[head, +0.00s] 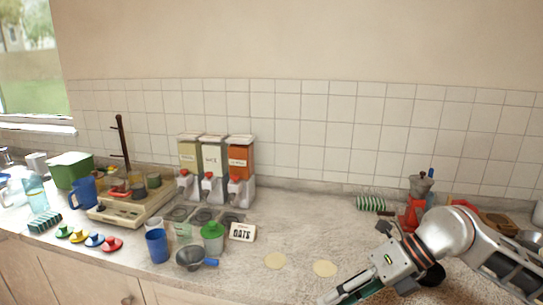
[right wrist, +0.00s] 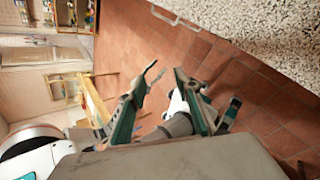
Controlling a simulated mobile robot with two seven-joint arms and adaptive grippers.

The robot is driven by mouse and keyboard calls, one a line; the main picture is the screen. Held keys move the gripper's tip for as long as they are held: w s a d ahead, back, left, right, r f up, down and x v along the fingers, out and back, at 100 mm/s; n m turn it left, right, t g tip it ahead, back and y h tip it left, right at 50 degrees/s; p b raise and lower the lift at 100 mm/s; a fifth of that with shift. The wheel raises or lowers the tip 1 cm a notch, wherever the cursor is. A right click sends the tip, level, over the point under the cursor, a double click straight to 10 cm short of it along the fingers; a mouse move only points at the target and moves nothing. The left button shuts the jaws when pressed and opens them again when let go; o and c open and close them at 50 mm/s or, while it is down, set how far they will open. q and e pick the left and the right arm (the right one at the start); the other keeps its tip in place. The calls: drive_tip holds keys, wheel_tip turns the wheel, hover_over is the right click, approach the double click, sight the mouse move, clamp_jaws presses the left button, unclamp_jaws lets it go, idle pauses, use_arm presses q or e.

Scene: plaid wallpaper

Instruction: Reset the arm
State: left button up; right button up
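My right arm comes in from the right in the head view and reaches over the front of the counter (head: 225,268). Its gripper (head: 345,295) is at the bottom edge of the picture and points down and left. In the right wrist view the two dark and teal fingers (right wrist: 168,72) stand apart with nothing between them. Red floor tiles (right wrist: 215,62) show beyond them, and the speckled counter edge (right wrist: 265,35) is at the upper right. My left gripper is not in view.
A strainer with a blue handle (head: 192,258), green-lidded jar (head: 213,237), blue cup (head: 157,245) and DATE sign (head: 243,232) stand further left. A red moka pot (head: 415,212) is behind the arm. The middle back counter is clear.

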drive_tip(key=s+a+r+m+t+y, duration=0.1)
drive_tip(key=s+a+r+m+y, duration=0.15)
drive_tip(key=a+y, duration=0.3)
drive_tip(key=s+a+r+m+t+y, duration=0.1)
drive_tip(key=a+r+m+y, duration=0.1)
drive_tip(key=a+m+y, duration=0.3)
drive_tip(key=w+d+f+m+t+h, duration=0.2)
drive_tip(key=d+f+m+t+h, duration=0.45)
drive_tip(key=f+m, duration=0.35)
drive_tip(key=w+d+f+m+t+h, duration=0.3)
drive_tip(key=d+f+m+t+h, duration=0.2)
drive_tip(key=f+m+t, duration=0.5)
drive_tip(key=s+d+f+m+g+h, duration=0.2)
drive_tip(key=s+d+f+m+g, duration=0.1)
drive_tip(key=s+f, duration=0.4)
drive_tip(key=s+d+f+m+g+h, duration=0.3)
drive_tip(key=s+f+m+g, duration=0.2)
drive_tip(key=f, duration=0.6)
drive_tip(key=shift+s, duration=1.05)
drive_tip(key=shift+d+m, duration=0.1)
drive_tip(key=shift+m, duration=0.15)
